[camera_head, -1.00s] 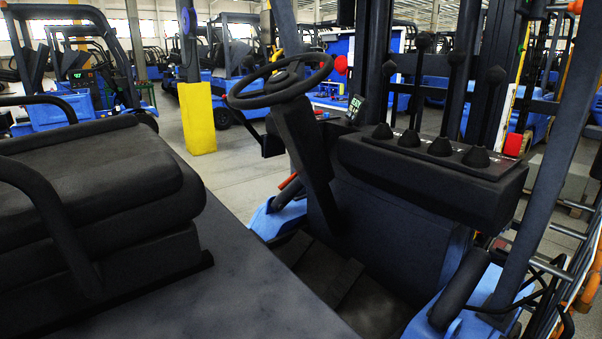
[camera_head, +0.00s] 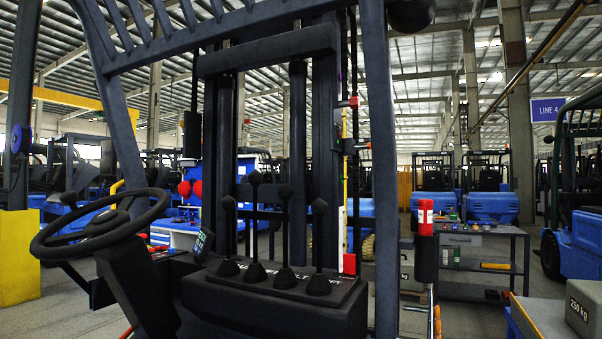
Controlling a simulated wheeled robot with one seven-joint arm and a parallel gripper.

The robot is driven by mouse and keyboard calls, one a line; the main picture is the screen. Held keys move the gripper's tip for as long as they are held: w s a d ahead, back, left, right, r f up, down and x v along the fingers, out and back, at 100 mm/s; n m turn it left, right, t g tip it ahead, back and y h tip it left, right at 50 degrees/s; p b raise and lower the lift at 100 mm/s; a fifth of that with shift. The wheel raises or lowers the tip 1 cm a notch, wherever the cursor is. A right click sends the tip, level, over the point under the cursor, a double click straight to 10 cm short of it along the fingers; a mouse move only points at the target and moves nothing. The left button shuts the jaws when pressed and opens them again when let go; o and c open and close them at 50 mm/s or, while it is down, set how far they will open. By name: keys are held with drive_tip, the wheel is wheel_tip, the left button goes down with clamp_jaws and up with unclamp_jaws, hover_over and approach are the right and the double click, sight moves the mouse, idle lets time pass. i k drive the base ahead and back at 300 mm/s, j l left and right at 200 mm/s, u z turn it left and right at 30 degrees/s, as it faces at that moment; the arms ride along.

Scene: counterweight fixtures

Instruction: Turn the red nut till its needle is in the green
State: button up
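I cannot make out a red nut, a needle or a green zone for certain. A vertical rod with a yellow strip and a pale plate (camera_head: 343,215) stands on the right side of the forklift mast. A small red part (camera_head: 352,102) sits near its top and a red block (camera_head: 349,264) at its foot. They are too small to tell as a nut. Two round red knobs (camera_head: 190,188) show behind the steering wheel, to its right. My gripper is not in view.
The forklift's steering wheel (camera_head: 100,222), lever console (camera_head: 270,290) and overhead guard are close in front. Right of them stand a red-topped black cylinder (camera_head: 425,230), a grey shelf table (camera_head: 480,235) with small items, and a 250 kg block (camera_head: 583,305). Other forklifts stand behind.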

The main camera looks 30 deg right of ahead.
sight(354, 103)
drive_tip(key=i+l+z, duration=0.35)
drive_tip(key=i+l, duration=0.6)
